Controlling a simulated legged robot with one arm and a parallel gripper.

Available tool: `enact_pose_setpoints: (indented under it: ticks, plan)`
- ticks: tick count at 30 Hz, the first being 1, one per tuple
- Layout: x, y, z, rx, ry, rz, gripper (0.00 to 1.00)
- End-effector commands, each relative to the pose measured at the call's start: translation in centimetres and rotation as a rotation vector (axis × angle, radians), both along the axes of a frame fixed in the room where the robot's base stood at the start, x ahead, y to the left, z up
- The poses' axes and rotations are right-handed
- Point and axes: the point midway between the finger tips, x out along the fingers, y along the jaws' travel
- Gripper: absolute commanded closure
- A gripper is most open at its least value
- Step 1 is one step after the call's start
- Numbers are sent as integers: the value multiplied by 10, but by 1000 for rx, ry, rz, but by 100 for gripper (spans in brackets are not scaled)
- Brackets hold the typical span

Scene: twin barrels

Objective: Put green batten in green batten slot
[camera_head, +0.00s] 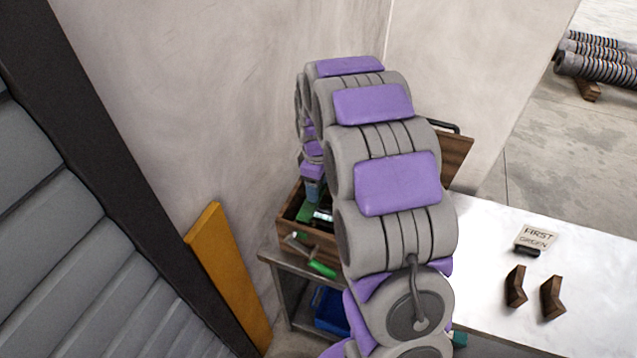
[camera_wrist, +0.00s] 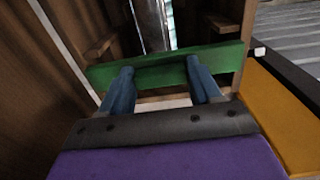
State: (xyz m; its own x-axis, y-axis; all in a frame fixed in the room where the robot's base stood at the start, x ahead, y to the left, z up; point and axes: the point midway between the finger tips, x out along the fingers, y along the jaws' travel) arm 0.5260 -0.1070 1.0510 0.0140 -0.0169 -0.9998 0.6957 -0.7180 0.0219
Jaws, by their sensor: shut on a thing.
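My gripper (camera_wrist: 160,82) has two blue fingers pressed against a long green batten (camera_wrist: 155,67) and is shut on it. The batten lies crosswise in the wrist view, between brown wooden walls. In the head view my arm reaches down into a wooden toolbox (camera_head: 323,241), and its fingertips are hidden there. A small sign (camera_head: 536,238) reading "FIRST GREEN" stands on the white table (camera_head: 480,275). In front of it are two dark wooden notched blocks, a left one (camera_head: 515,286) and a right one (camera_head: 552,297); both look empty.
The toolbox stands on a grey stand (camera_head: 300,295) beside the wall, with a blue bin (camera_head: 331,310) below. A green-handled tool (camera_head: 322,269) sticks out of its front. A yellow board (camera_head: 230,270) leans at left. The table around the blocks is mostly clear.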

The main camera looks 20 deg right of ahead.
Motion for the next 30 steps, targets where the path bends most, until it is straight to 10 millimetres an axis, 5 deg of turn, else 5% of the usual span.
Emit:
enact_pose_setpoints:
  ticks: [30]
  plan:
    - [1, 0, -18, 0, -1, -1, 99]
